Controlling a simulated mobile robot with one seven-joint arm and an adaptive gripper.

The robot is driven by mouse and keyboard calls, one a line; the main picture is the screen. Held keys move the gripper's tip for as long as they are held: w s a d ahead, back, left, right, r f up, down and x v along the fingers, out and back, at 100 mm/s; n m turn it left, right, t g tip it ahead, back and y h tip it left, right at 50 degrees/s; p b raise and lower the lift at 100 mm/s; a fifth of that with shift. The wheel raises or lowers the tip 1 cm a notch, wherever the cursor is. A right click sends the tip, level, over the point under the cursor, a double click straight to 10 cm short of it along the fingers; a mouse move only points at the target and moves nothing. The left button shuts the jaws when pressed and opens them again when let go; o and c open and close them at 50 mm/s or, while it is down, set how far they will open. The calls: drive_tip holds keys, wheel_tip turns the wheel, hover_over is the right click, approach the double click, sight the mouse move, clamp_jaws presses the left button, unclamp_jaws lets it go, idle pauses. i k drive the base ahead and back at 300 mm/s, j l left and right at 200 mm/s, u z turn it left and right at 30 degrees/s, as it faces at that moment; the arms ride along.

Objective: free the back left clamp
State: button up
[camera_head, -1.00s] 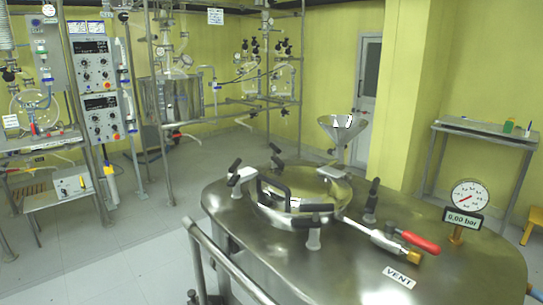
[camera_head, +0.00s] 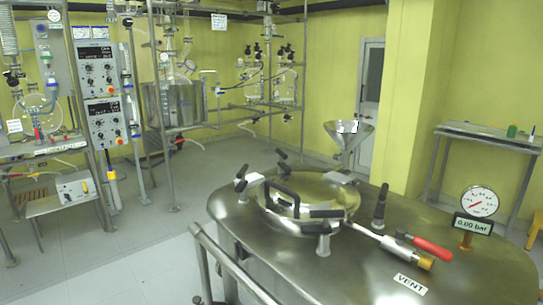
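A round metal lid (camera_head: 335,197) sits on top of the large steel vessel (camera_head: 300,270). Clamps with black handles stand around its rim. One clamp (camera_head: 241,180) is at the left and another (camera_head: 281,160) is at the back; both handles are tilted up. A third clamp (camera_head: 379,207) stands upright at the right. At the front, a clamp (camera_head: 323,240) has its black handle lying roughly level over the rim. A black bar handle (camera_head: 281,190) crosses the lid's left part. My gripper is not in view.
A red-handled valve (camera_head: 425,247) and a VENT label (camera_head: 410,284) are on the vessel's right top. A gauge (camera_head: 480,203) above a 0.00 bar display stands there. A steel rail (camera_head: 235,268) runs along the front left. A funnel (camera_head: 349,133) is behind. Floor is clear at left.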

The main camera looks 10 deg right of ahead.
sight(283, 155)
drive_tip(key=i+j+u, duration=0.2)
drive_tip(key=j, duration=0.15)
drive_tip(key=j+u, duration=0.25)
drive_tip(key=i+j+u, duration=0.2)
drive_tip(key=j, duration=0.15)
drive_tip(key=i+j+u, duration=0.1)
drive_tip(key=i+j, duration=0.3)
drive_tip(key=i, duration=0.35)
drive_tip(key=i+j+u, duration=0.15)
drive_tip(key=i+z, duration=0.35)
drive_tip(key=i+j+z, duration=0.1)
drive_tip(key=i+z, duration=0.2)
drive_tip(key=i, duration=0.2)
drive_tip(key=i+j+z, duration=0.2)
drive_tip(key=i+z, duration=0.15)
drive_tip(key=i+l+z, duration=0.1)
drive_tip(key=i+z, duration=0.25)
drive_tip(key=z, duration=0.15)
drive_tip(key=i+j+z, duration=0.1)
drive_tip(key=i+z, duration=0.35)
drive_tip(key=l, duration=0.3)
